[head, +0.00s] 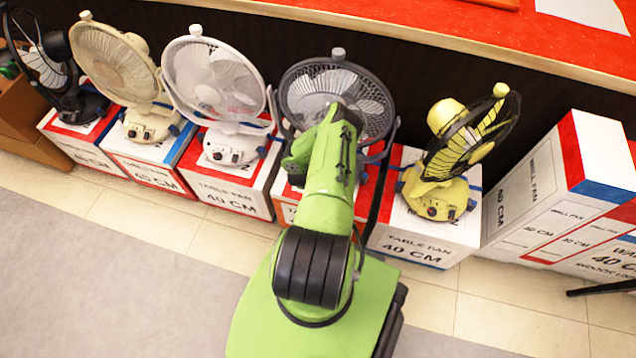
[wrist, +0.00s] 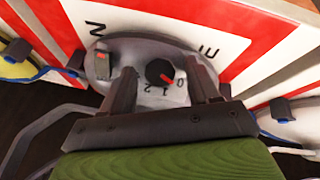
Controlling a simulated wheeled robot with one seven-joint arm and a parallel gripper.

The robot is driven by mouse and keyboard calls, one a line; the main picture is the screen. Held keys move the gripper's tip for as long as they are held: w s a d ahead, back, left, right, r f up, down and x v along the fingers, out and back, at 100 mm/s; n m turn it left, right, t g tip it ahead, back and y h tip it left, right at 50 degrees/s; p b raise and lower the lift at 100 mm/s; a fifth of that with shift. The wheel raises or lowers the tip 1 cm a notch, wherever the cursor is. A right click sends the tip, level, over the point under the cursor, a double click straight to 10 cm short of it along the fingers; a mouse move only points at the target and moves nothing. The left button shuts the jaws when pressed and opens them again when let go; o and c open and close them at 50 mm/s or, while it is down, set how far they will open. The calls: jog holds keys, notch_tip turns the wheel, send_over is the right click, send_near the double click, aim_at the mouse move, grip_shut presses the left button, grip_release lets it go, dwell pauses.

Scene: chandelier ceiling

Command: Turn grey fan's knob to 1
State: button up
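The grey fan (head: 376,97) stands on a box in the head view. Its base and knob are hidden there behind my green arm. In the wrist view the fan's grey base (wrist: 95,62) carries a round dark knob (wrist: 157,70) with a red pointer directed at the 0 mark. The digits 0, 1 and 2 are printed below the knob on a light dial plate (wrist: 165,97). My gripper (wrist: 163,74) is open, with one finger on each side of the knob. A gap shows between each finger and the knob.
A white fan (head: 215,85) stands left of the grey fan and a yellow fan (head: 440,185) stands right, both close to my arm. A red-topped counter (head: 450,35) runs behind. The floor (head: 110,270) at left is clear.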

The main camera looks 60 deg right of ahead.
jog(key=c, duration=1)
jog(key=m+t+p, duration=0.1)
jog(key=m, duration=0.2)
jog(key=shift+s+r, duration=0.1)
jog(key=shift+s, duration=0.05)
jog(key=m, duration=0.2)
jog(key=m+t, duration=0.1)
jog(key=m, duration=0.1)
jog(key=shift+s+m+t+y+p, duration=0.1)
jog(key=shift+m+t+y+p, duration=0.2)
jog(key=shift+p, duration=0.1)
jog(key=o, duration=1)
